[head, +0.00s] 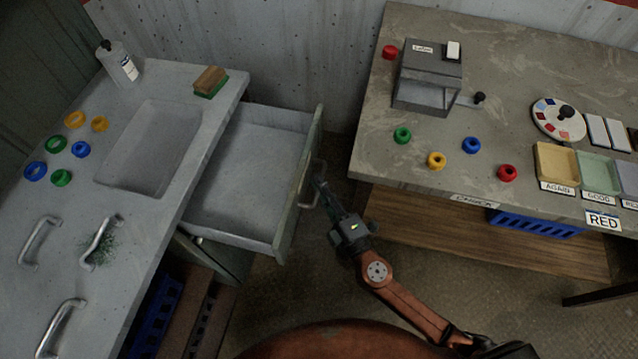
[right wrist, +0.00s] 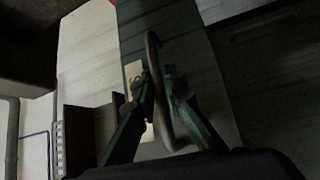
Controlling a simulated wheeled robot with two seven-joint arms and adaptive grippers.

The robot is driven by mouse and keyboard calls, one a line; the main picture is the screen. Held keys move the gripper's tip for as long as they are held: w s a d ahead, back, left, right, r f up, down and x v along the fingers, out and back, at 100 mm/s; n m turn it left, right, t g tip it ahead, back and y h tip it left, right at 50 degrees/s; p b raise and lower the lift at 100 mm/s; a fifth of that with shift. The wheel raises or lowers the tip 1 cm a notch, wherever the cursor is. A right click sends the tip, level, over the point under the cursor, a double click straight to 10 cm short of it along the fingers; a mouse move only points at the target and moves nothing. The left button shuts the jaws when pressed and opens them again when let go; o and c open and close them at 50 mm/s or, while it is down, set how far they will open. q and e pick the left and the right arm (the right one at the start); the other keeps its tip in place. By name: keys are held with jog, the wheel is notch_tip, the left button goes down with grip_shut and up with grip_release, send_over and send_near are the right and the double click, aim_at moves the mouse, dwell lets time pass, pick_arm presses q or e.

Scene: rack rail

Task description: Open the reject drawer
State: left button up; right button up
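The drawer (head: 240,175) under the left counter is pulled well out, and its pale inside looks empty. Its green front carries a metal bar handle (head: 305,192), which also shows as a curved bar in the right wrist view (right wrist: 157,70). My right gripper (head: 320,186) is at this handle. In the right wrist view its two green fingers are close together with the bar between their tips, so it looks shut on the handle. No reject label can be read on the drawer. My left gripper is not in view.
The right table (head: 390,160) carries a grey box device (head: 428,75), rings and labelled trays. Open floor lies between them.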

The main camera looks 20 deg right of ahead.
jog(key=o, duration=0.3)
jog(key=shift+o, duration=0.2)
jog(key=shift+s, duration=0.1)
jog(key=v, duration=1.1)
jog(key=shift+s+d, duration=0.2)
jog(key=shift+s, duration=0.2)
jog(key=shift+f, duration=0.1)
